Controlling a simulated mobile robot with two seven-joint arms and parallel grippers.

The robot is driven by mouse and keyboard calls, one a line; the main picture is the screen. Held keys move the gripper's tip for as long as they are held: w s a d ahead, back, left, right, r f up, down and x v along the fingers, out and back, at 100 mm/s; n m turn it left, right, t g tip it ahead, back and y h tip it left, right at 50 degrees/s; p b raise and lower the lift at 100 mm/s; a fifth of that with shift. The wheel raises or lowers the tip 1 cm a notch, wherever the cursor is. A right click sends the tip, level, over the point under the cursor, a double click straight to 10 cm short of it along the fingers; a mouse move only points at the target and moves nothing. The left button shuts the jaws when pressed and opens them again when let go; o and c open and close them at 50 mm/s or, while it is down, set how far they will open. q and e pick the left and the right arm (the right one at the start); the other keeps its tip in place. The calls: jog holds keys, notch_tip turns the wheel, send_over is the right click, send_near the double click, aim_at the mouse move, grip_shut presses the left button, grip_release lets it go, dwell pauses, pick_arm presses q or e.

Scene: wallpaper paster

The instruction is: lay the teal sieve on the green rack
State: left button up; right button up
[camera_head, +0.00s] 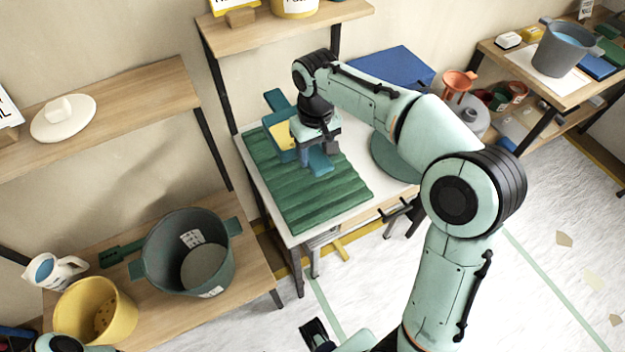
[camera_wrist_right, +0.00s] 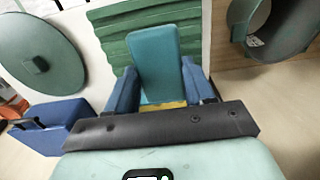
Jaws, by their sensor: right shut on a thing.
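The green rack (camera_head: 320,198), a ridged slab, lies on the white-topped table below my right gripper. My right gripper (camera_head: 308,150) is shut on the teal sieve (camera_head: 276,100), which has a yellow part beside the fingers. In the right wrist view the sieve (camera_wrist_right: 153,55) stands between the two blue fingers of the gripper (camera_wrist_right: 163,92), with the rack (camera_wrist_right: 115,20) behind it. The sieve is over the rack's far part; I cannot tell whether it touches. Its middle is partly hidden by the gripper.
A round green lid (camera_head: 392,160) and a blue box (camera_head: 398,66) are right of and behind the rack. A wooden shelf (camera_head: 275,32) stands above the table's back. A dark green pot (camera_head: 170,270) and yellow bucket (camera_head: 85,315) stand at lower left.

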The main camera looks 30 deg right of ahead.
notch_tip(320, 180, down, 15)
jog(key=shift+b, duration=0.95)
jog(key=shift+f, duration=0.2)
jog(key=o, duration=1.3)
jog(key=shift+r, duration=0.1)
notch_tip(320, 180, up, 12)
jog(key=shift+r+p, duration=0.15)
jog(key=shift+p, duration=0.7)
